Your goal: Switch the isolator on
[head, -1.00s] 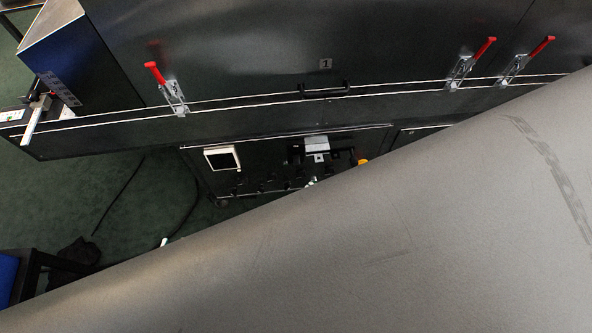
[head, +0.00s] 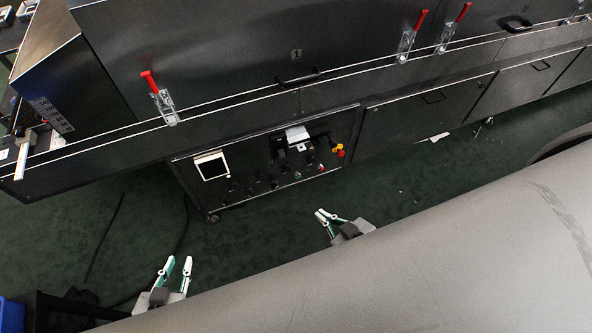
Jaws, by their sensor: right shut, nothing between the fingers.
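The control panel (head: 232,188) is a dark panel low on the front of the dryer. At its right end is a yellow and red control (head: 339,149). It looks like a rotary isolator or a stop button; its position is too small to read. My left gripper (head: 179,258) is open and empty, in front of and below the panel's left end. My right gripper (head: 320,212) points up-left, fingertips together, empty, below the panel's right part. Both are apart from the panel.
The panel also carries a white-framed screen (head: 211,166), a light grey box (head: 297,134) and several small dark knobs. Red-handled latches (head: 159,98) and a black handle (head: 297,79) sit above. Green floor in front is mostly clear. A dark cable lies left.

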